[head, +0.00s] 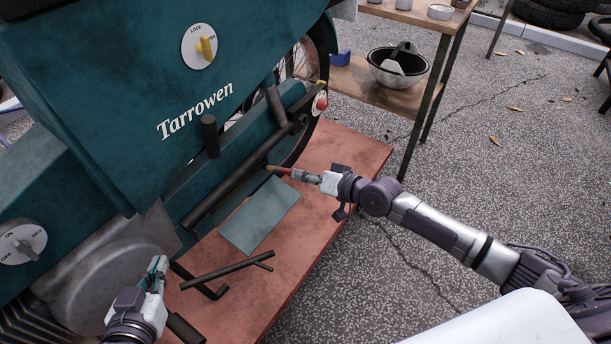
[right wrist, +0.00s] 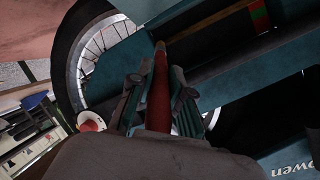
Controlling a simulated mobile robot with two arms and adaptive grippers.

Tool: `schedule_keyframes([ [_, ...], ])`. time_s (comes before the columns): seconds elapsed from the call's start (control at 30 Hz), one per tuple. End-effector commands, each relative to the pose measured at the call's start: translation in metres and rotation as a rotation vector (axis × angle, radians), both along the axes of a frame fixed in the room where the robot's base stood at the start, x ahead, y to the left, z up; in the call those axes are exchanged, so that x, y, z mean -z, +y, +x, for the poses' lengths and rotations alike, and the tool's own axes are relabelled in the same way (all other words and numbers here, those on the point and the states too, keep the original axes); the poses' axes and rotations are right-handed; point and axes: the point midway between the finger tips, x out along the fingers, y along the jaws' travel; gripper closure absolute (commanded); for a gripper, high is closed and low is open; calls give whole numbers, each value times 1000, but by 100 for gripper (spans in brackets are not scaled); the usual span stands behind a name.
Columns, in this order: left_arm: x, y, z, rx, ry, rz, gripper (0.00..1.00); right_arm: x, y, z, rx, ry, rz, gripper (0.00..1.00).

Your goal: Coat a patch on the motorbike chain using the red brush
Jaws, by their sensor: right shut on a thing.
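The red brush (head: 292,174) is in my right gripper (head: 322,181), which is shut on it. Its tan tip points left in the head view, toward the lower side of the green machine (head: 130,90). In the right wrist view the red handle (right wrist: 158,100) runs up between the fingers, with the tip near a dark recess in a teal frame. I cannot tell whether the tip touches anything. I cannot make out the motorbike chain in either view. My left gripper (head: 157,272) is low at the left, by the machine; its fingers are close, and the gap is unclear.
A reddish board (head: 345,150) lies below the machine, with a green-grey plate (head: 262,214) and dark bars (head: 228,271) on it. A spoked wheel (right wrist: 98,50) and a red knob (head: 321,103) are near the brush. A bench (head: 385,92) with a bowl (head: 397,72) stands behind.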

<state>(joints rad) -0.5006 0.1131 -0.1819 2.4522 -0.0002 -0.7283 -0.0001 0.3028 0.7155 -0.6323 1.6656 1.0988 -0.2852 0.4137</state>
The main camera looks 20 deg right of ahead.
Motion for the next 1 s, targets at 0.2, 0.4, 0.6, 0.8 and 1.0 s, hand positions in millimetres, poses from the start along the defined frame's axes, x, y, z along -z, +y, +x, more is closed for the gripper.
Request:
schedule_keyframes([
  [0.2, 0, 0, 0, 0, 0, 0, 100, 0, 0, 0, 1, -1, 0, 100],
  [0.4, 0, 0, 0, 0, -2, 0, 100, 0, 1, 1, 0, -1, 1, 100],
  [0.6, -1, 0, 1, 0, -8, -3, 100, -1, 4, 5, 1, -2, 1, 100],
  [0.8, -3, 0, 1, 0, -17, -5, 100, 0, 6, 8, 1, -2, 1, 100],
  [1.0, -4, -1, 2, 1, -22, -6, 100, 0, 8, 11, 0, -1, 2, 100],
])
